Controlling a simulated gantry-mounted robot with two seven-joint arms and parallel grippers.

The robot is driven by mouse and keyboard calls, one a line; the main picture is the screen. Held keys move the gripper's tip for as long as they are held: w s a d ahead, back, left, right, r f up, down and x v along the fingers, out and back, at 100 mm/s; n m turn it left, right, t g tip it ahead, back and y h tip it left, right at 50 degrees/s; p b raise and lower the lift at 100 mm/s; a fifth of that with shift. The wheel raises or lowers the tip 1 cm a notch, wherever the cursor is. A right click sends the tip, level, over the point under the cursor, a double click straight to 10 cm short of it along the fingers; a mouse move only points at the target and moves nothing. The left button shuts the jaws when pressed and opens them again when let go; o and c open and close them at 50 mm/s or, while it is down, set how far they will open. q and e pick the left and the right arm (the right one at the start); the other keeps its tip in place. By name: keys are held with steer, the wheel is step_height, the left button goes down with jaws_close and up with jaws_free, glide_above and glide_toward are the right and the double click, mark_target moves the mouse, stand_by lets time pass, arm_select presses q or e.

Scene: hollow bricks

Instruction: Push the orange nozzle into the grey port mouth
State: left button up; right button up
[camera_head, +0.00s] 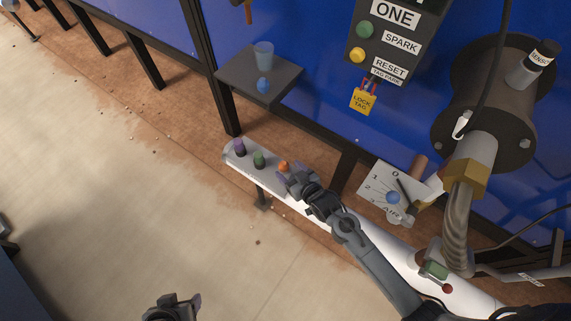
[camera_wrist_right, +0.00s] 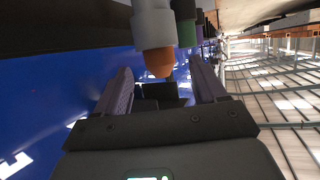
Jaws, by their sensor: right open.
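The orange nozzle (camera_head: 284,166) stands on the white rail, beside the green nozzle (camera_head: 259,159) and the purple nozzle (camera_head: 240,148). My right gripper (camera_head: 286,181) is open right at the orange nozzle. In the right wrist view the orange tip (camera_wrist_right: 159,64) on its grey body shows just beyond the open fingers (camera_wrist_right: 162,88), around the middle of the gap; I cannot tell whether they touch it. My left gripper (camera_head: 178,303) is at the bottom edge, away from the rail; its jaws are unclear. I cannot identify the grey port mouth with certainty.
The white rail (camera_head: 325,220) runs diagonally under my right arm. A dark shelf (camera_head: 240,77) holds a cup (camera_head: 263,55) and a blue object (camera_head: 263,85). A dial plate (camera_head: 380,184), a brass-fitted hose (camera_head: 458,225) and a flanged cylinder (camera_head: 500,75) stand right. The left floor is mostly clear.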

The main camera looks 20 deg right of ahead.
steer(key=p+v, duration=0.1)
steer(key=v, duration=0.5)
steer(key=shift+s+r+p, duration=0.15)
steer(key=shift+s+p, duration=0.2)
steer(key=shift+d, duration=0.1)
